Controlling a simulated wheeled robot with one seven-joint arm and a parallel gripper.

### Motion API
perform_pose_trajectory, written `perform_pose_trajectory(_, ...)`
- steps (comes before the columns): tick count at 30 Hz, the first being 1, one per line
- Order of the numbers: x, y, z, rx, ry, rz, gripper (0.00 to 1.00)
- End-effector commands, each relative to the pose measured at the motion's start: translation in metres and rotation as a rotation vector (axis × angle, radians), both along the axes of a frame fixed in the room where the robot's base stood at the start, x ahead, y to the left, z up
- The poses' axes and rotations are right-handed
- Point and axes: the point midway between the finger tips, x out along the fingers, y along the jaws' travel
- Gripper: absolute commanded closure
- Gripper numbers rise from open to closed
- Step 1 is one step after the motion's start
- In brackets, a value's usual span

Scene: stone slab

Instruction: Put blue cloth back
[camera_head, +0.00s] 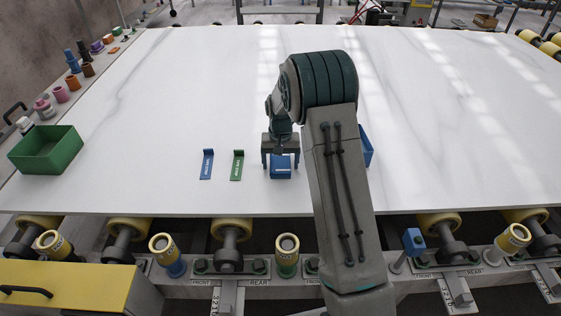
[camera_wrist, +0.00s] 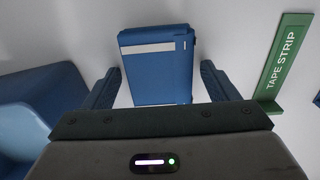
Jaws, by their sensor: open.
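The blue cloth (camera_head: 281,172) looks like a folded blue block with a pale stripe and lies on the white stone slab (camera_head: 450,130). It also shows in the wrist view (camera_wrist: 158,78). My gripper (camera_head: 281,160) is open above it, with its two fingers on either side of the cloth in the wrist view (camera_wrist: 160,72). A narrow gap shows beside each finger, so it does not look gripped. A blue bin (camera_head: 367,147) stands right of my arm, partly hidden by it; its blue side also shows at left in the wrist view (camera_wrist: 45,90).
A green label holder (camera_head: 237,166), reading "TAPE STRIP" in the wrist view (camera_wrist: 282,62), and a blue one (camera_head: 206,165) stand left of the cloth. A green bin (camera_head: 46,152) is at the far left. Yellow rollers (camera_head: 230,226) line the slab's front edge. The slab's back is clear.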

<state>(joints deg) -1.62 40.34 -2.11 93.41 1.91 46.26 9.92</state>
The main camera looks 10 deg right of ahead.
Motion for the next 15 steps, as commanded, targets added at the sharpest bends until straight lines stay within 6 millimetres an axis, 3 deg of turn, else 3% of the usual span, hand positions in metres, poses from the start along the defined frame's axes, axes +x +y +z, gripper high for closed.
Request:
perform_pose_trajectory(5, 0.001, 0.0, 0.019, 0.0, -0.004, 0.0, 0.2)
perform_pose_trajectory(15, 0.001, 0.0, 0.092, 0.0, -0.005, 0.0, 0.2)
